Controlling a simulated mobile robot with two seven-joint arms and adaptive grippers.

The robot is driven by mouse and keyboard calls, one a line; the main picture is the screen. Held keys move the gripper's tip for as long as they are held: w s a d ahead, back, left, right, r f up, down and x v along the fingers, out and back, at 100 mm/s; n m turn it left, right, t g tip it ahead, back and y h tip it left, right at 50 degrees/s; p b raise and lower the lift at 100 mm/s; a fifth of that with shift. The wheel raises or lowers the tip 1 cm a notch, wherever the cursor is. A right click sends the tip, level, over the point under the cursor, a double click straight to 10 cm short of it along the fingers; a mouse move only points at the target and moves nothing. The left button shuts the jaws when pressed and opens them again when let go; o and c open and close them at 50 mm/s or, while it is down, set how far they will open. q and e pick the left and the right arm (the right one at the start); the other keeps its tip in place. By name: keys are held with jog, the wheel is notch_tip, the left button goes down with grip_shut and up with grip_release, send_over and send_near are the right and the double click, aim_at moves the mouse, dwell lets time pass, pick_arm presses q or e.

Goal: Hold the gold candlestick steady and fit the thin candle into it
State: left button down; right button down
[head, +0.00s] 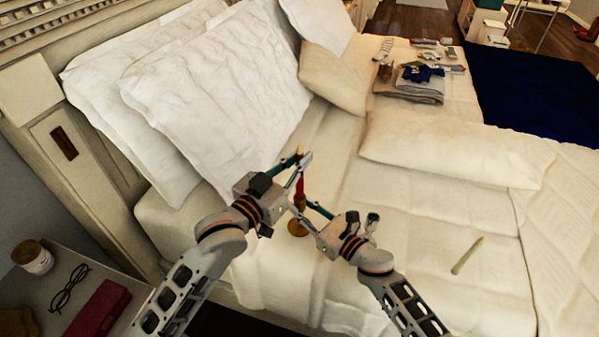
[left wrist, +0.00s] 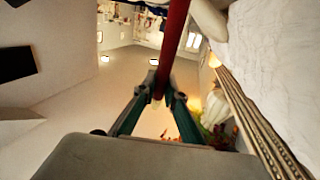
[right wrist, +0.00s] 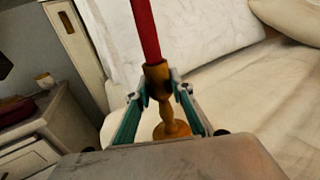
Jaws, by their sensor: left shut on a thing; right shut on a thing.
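A thin red candle (head: 300,187) stands upright over the gold candlestick (head: 298,228) on the bed near its left edge. In the right wrist view the red candle (right wrist: 146,30) has its lower end at the candlestick's cup (right wrist: 157,78) and looks to be inside the rim; how deep is hidden. My left gripper (head: 298,160) is shut on the candle near its top; the candle (left wrist: 175,40) also shows in the left wrist view. My right gripper (right wrist: 160,88) is shut on the candlestick's upper part, below the rim, with the round base (right wrist: 171,131) beneath.
A pale yellowish candle (head: 467,255) lies on the bed at the right. White pillows (head: 215,95) lean at the headboard, and a long pillow (head: 450,150) lies across the bed. Folded laundry (head: 410,88) is farther back. A nightstand (head: 60,305) holds a jar, glasses and a red case.

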pick_arm(q)
jog(key=shift+f, duration=1.85)
jog(key=shift+f, duration=0.1)
jog(key=c, duration=2.1)
grip_release()
jog(key=shift+f, duration=0.1)
jog(key=v, duration=1.2)
jog(key=s+a+f+g+y, duration=0.1)
jog(key=s+a+f, duration=0.3)
jog(key=f, duration=0.4)
jog(key=s+a+f+n+g+y, duration=0.1)
jog(key=s+a+f+y, duration=0.3)
jog(key=f, duration=0.5)
jog(key=s+a+f+n+g+y, duration=0.1)
jog(key=s+a+f+g+y, duration=0.1)
jog(key=s+a+f, duration=0.3)
notch_tip(320, 180, down, 4)
jog(key=shift+s+a+f, duration=0.2)
jog(key=shift+s+a, duration=0.05)
jog(key=shift+s, duration=0.5)
